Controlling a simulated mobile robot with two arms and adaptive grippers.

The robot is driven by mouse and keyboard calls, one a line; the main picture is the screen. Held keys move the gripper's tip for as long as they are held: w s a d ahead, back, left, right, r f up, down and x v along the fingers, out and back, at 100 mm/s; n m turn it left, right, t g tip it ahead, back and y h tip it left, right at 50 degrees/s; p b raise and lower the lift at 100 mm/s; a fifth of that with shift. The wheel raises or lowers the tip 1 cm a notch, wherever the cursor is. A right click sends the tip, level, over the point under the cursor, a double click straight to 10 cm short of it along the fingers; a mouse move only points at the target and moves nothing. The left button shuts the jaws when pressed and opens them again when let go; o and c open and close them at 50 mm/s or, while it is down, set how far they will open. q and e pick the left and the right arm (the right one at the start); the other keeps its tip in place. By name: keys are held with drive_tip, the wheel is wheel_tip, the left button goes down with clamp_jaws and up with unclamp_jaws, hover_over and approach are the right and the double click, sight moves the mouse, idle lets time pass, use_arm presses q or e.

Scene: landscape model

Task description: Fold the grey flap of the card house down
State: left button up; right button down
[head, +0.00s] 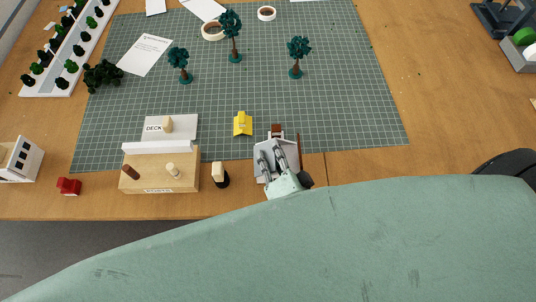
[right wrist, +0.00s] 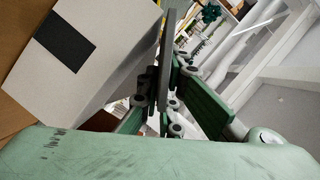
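The card house (head: 262,171) stands near the front edge of the table, right of the yellow card piece, with light grey faces and brown parts. My right gripper (head: 271,153) is over it, its two fingers pointing away from me and slightly apart. In the right wrist view a pale grey card face with a black square (right wrist: 65,42) fills the upper left. A thin dark grey panel, likely the flap (right wrist: 167,65), stands edge-on between the green fingers of my right gripper (right wrist: 165,88). Whether both fingers touch it is unclear. My left gripper is not in view.
A yellow folded card (head: 242,124) and a small dark-based block (head: 219,174) stand left of the house. A wooden box model (head: 150,184) is further left. Trees (head: 298,52) stand on the green cutting mat (head: 345,110). The mat right of the house is clear.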

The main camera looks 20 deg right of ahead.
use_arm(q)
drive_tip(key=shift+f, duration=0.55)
use_arm(e)
drive_tip(key=shift+d+f+m, duration=0.15)
drive_tip(key=shift+f+m, duration=0.05)
drive_tip(key=shift+m, duration=0.1)
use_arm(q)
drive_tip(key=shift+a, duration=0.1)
use_arm(e)
drive_tip(key=c, duration=2)
unclamp_jaws()
